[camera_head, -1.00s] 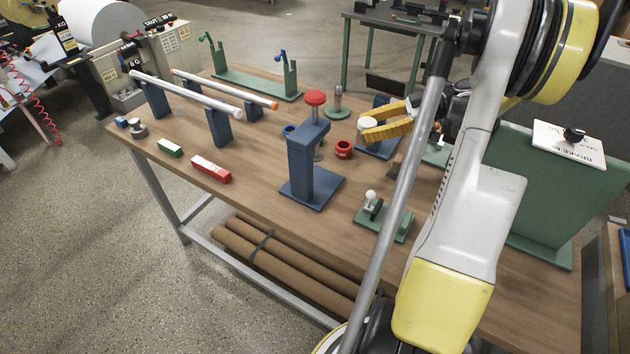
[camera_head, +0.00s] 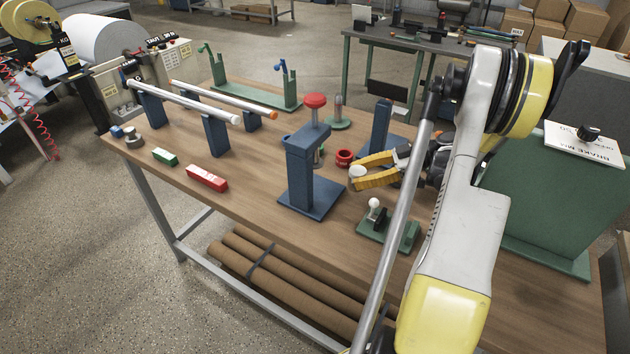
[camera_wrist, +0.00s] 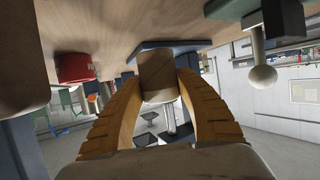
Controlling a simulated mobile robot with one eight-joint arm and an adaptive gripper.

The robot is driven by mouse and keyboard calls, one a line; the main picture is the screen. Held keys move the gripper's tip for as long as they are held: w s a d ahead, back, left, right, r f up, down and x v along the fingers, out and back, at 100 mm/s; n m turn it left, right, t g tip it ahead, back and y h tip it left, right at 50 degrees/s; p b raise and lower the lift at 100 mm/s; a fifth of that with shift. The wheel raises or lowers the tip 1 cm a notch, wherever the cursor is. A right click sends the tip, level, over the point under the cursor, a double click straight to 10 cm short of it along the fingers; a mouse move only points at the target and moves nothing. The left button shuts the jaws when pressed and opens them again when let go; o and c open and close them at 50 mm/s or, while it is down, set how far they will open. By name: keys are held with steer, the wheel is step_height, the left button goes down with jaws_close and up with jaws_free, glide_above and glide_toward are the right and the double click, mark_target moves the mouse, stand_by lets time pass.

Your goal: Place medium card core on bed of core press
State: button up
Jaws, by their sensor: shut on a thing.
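The core press is a blue stand (camera_head: 303,170) with a red knob (camera_head: 316,101) on top and a flat blue base plate (camera_head: 325,202), on the wooden bench. My gripper (camera_head: 360,173), with yellow fingers, is just right of the press and points left towards it. It is shut on the medium card core, whose pale end shows in the head view (camera_head: 357,172). In the wrist view the core (camera_wrist: 156,75) is a brown cylinder between both fingers. A blue plate (camera_wrist: 165,46) shows behind it there; I cannot tell the gap between them.
A red ring (camera_head: 345,157) lies behind the gripper. A green fixture with a white ball (camera_head: 374,203) stands in front of it. A blue post (camera_head: 381,125) stands behind. Red (camera_head: 207,178) and green (camera_head: 165,157) blocks lie left, with clear bench between them and the press.

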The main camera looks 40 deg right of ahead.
mark_target(357, 170)
steer(key=w+a+b, duration=0.1)
steer(key=w+a, duration=0.1)
steer(key=a, duration=0.1)
steer(key=w+a+b, duration=0.1)
steer(key=w+a, duration=0.2)
steer(key=shift+w+a, duration=0.1)
steer(key=shift+w, duration=0.05)
steer(key=shift+b+x, duration=1.25)
steer(key=shift+x, duration=0.55)
steer(key=o, duration=1.1)
steer(key=shift+r, duration=0.15)
steer(key=p+v, duration=0.4)
steer(key=v, duration=0.8)
steer(key=shift+p, duration=0.4)
